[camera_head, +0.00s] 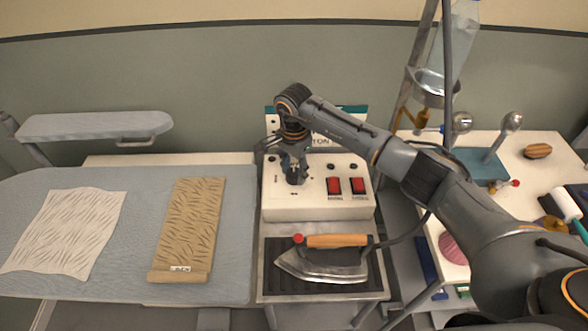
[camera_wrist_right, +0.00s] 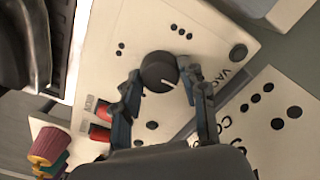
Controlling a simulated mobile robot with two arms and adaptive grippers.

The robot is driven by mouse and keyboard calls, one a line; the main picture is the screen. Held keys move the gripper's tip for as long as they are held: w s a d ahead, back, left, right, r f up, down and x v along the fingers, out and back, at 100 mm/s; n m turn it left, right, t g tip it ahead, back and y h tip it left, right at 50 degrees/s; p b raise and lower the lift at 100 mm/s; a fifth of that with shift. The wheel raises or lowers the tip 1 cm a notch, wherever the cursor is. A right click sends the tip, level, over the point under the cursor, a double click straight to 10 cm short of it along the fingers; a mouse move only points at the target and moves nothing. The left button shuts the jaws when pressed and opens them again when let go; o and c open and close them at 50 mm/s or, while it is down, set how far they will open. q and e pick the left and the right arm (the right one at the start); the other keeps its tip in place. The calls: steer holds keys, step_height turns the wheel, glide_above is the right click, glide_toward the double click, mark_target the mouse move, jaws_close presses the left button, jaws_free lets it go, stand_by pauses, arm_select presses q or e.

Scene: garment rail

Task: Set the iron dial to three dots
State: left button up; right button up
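The control box (camera_head: 318,205) is cream and stands behind the iron. Its black round dial (camera_wrist_right: 158,70) has a white pointer line, which points to the lower right in the right wrist view. Three small dots (camera_wrist_right: 181,32) are printed above the dial there, and two dots (camera_wrist_right: 120,50) to its left. My right gripper (camera_head: 294,174) is over the left part of the box, pointing down. In the right wrist view its fingers (camera_wrist_right: 160,73) stand apart, one on each side of the dial. I cannot tell whether they touch it. My left gripper is not in view.
Two red switches (camera_head: 346,186) sit right of the gripper. The iron (camera_head: 322,265) with its wooden handle rests on a dark pad in front. The ironing board (camera_head: 135,270) with two cloths is at left. A cluttered side table (camera_head: 535,180) is at right.

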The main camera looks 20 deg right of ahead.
steer(key=shift+c, duration=0.8)
